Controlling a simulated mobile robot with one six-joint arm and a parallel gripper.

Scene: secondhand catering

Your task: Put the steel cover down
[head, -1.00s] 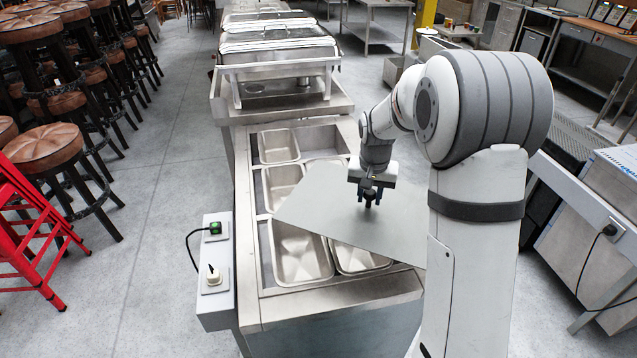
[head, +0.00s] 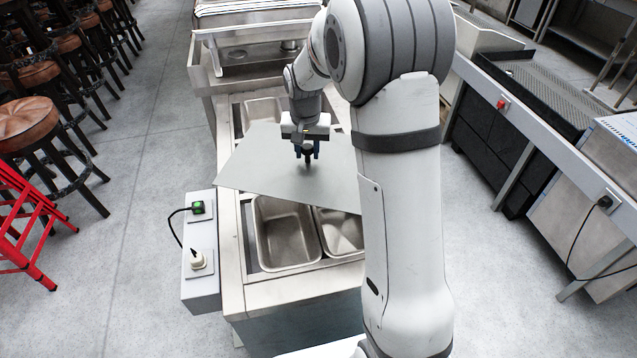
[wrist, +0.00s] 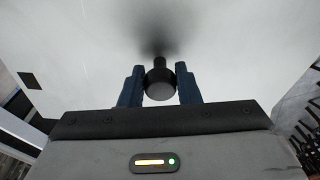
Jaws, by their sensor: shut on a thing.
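The steel cover (head: 260,170) is a flat grey sheet with a dark knob in its middle. It lies above the pans of the steel counter (head: 233,290), turned at an angle to the counter's edges, with its left corner past the left rim. My gripper (head: 308,158) is above the cover, shut on its knob. In the wrist view the blue fingers (wrist: 159,88) stand on both sides of the round knob (wrist: 159,85), and the cover (wrist: 80,60) fills the background. I cannot tell whether the cover touches the counter. My arm hides the cover's right part.
Two open pans (head: 285,235) show in front of the cover, and another pan (head: 262,110) behind it. A control box (head: 200,250) with switches is on the counter's left side. Stools (head: 30,125) and a red ladder (head: 25,225) stand left. Another counter (head: 540,160) is at right.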

